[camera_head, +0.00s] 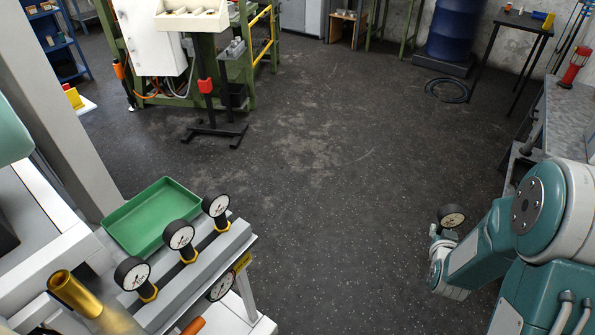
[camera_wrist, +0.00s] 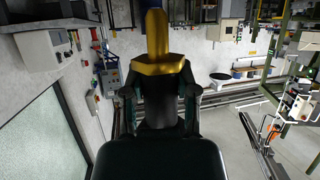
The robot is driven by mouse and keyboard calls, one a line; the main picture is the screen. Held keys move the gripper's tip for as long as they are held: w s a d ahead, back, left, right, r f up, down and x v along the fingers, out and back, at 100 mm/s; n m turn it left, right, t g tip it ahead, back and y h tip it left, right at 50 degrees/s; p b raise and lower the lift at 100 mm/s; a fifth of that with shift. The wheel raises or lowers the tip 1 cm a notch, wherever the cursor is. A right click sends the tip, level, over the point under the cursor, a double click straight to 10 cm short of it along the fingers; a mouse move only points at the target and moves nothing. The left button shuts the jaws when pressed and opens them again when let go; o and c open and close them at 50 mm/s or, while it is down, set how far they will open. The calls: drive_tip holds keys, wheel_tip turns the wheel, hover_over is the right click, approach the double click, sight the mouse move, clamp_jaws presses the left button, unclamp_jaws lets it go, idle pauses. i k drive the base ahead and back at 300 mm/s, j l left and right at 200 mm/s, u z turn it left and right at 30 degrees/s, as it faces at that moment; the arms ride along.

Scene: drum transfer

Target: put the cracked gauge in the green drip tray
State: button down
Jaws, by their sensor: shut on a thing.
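My gripper (camera_head: 441,238) is at the right in the head view, out over the floor and well to the right of the bench. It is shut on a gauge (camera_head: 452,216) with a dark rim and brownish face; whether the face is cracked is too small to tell. In the wrist view my gripper (camera_wrist: 158,100) holds the gauge, whose brass fitting (camera_wrist: 156,62) shows between the fingers. The green drip tray (camera_head: 151,216) lies on the bench at the lower left and looks empty.
Three upright gauges (camera_head: 180,236) stand on a grey manifold block (camera_head: 196,272) beside the tray. Another gauge (camera_head: 222,285) is at the bench's front edge. A brass cylinder (camera_head: 75,292) is nearer. The floor between bench and arm is clear. A grey table (camera_head: 570,112) stands right.

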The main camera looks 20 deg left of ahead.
sight(172, 206)
drive_tip(key=i+l+u, duration=0.15)
drive_tip(key=i, duration=0.45)
drive_tip(key=i+l+u, duration=0.15)
drive_tip(key=i, duration=0.45)
drive_tip(key=i+u, duration=0.25)
drive_tip(key=u, duration=0.2)
drive_tip(key=i+u, duration=0.2)
drive_tip(key=u, duration=0.25)
drive_tip(key=i+l+u, duration=0.15)
drive_tip(key=u, duration=0.25)
drive_tip(key=i+u, duration=0.25)
drive_tip(key=u, duration=0.2)
drive_tip(key=i+l+u, duration=0.15)
drive_tip(key=u, duration=0.3)
drive_tip(key=i+l+u, duration=0.2)
drive_tip(key=u, duration=0.2)
